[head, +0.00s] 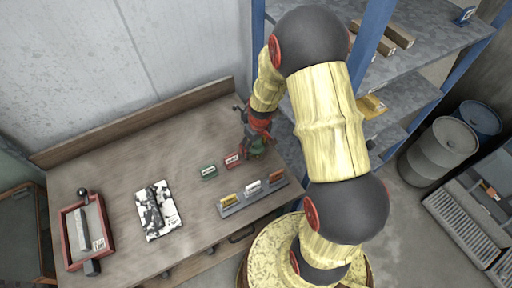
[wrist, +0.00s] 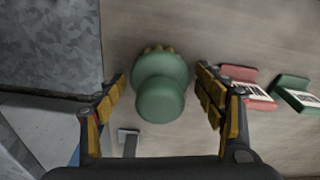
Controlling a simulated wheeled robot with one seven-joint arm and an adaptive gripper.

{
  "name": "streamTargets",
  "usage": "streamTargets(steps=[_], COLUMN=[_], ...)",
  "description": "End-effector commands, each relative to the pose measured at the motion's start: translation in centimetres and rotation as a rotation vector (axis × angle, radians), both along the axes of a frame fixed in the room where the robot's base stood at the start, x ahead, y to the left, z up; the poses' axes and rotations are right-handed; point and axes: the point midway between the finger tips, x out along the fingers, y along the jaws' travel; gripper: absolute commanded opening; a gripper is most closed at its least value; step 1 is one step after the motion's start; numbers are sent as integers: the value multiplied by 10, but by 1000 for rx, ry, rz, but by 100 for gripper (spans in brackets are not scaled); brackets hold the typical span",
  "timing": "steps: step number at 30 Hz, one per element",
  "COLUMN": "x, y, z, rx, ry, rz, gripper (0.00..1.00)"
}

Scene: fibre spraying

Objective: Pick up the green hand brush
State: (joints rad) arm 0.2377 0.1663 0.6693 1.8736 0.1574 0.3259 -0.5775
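The green hand brush (wrist: 160,95) stands on the wooden workbench (wrist: 130,18), with a round knob on top and a few pale bristles at its far edge. My gripper (wrist: 162,77) is open, with one yellow-padded finger on each side of the brush. Small gaps show between the fingers and the brush. In the head view, my gripper (head: 256,138) is low over the right part of the workbench (head: 110,150), and the brush (head: 257,149) is mostly hidden by it.
A red labelled block (wrist: 247,88) and a green one (wrist: 297,92) lie right of my gripper. A grey holder (head: 232,209) with labelled blocks, a stained white sheet (head: 171,219) and a red-framed tray (head: 69,225) are also on the bench. A metal shelf (head: 405,90) stands to the right.

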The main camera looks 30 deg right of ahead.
Motion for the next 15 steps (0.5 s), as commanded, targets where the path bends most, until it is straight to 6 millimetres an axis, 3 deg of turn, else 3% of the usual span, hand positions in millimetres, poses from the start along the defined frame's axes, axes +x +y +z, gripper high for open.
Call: streamTargets(steps=[15], x=[0], y=[0], z=[0], rx=[0], ry=[0], rz=[-1], gripper=[40])
